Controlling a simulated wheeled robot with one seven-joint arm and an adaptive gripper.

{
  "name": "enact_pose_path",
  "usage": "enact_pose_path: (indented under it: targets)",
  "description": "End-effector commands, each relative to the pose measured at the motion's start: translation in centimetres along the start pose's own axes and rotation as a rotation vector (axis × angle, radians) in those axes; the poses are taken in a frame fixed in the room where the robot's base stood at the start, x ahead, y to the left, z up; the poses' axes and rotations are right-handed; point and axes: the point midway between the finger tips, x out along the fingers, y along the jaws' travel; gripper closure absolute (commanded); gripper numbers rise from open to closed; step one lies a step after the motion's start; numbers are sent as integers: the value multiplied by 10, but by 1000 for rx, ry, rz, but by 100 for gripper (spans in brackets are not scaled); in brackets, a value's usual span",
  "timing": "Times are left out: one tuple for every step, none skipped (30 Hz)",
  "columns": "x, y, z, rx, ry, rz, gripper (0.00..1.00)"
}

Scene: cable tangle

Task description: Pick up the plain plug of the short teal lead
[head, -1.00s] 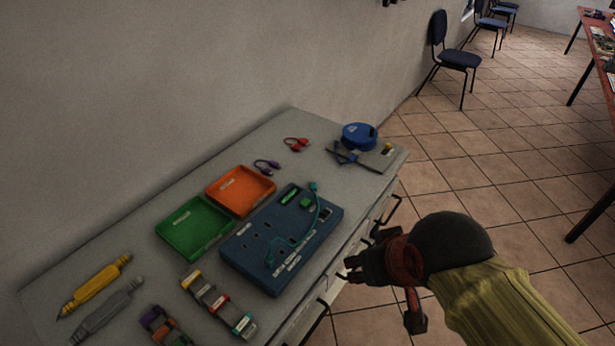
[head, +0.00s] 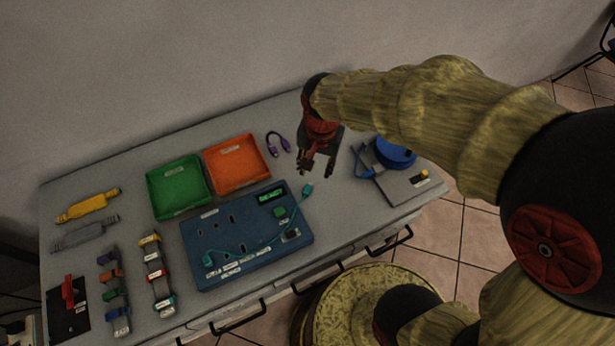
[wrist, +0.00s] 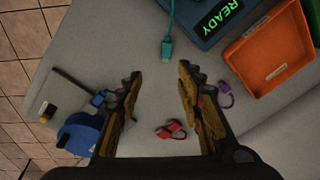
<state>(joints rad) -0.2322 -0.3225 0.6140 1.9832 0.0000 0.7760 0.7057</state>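The short teal lead (head: 258,248) lies across the dark blue board (head: 205,268) in the head view. Its plug (head: 307,191) sticks out past the board's upper right edge over the grey tabletop. In the wrist view the teal plug (wrist: 167,48) is ahead of my fingertips, between their lines and apart from them. The lead's other end is at the board's lower left. My gripper (head: 316,164) is open and empty above the table, behind the plug. In the wrist view my gripper (wrist: 157,82) shows its two fingers wide apart.
A red lead (wrist: 171,129) lies below my fingers and a purple lead (head: 278,143) to the left. Orange (head: 237,181) and green (head: 178,208) trays stand beside the board. A blue round case (head: 396,153) is on the right. The board's display (wrist: 222,14) reads READY.

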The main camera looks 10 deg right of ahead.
Motion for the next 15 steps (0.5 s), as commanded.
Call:
enact_pose_path:
  targets:
    - [8,-8,3,26,-27,23,63]
    - [15,-11,4,45,-38,32,63]
    - [23,-14,6,65,-48,42,63]
    - [28,-16,7,78,-54,49,63]
    - [33,-18,8,88,-59,54,63]
    - [38,-19,9,99,-63,59,63]
    - [42,-19,10,105,-66,62,63]
    - [46,-20,10,108,-67,64,63]
    - [51,-20,11,111,-68,65,63]
    - [55,-19,11,112,-68,66,63]
    - [58,-19,11,112,-68,65,63]
    - [63,-19,12,112,-68,65,63]
    - [66,-19,12,111,-68,65,63]
    - [68,-18,12,111,-67,64,63]
    - [71,-18,12,111,-67,64,63]
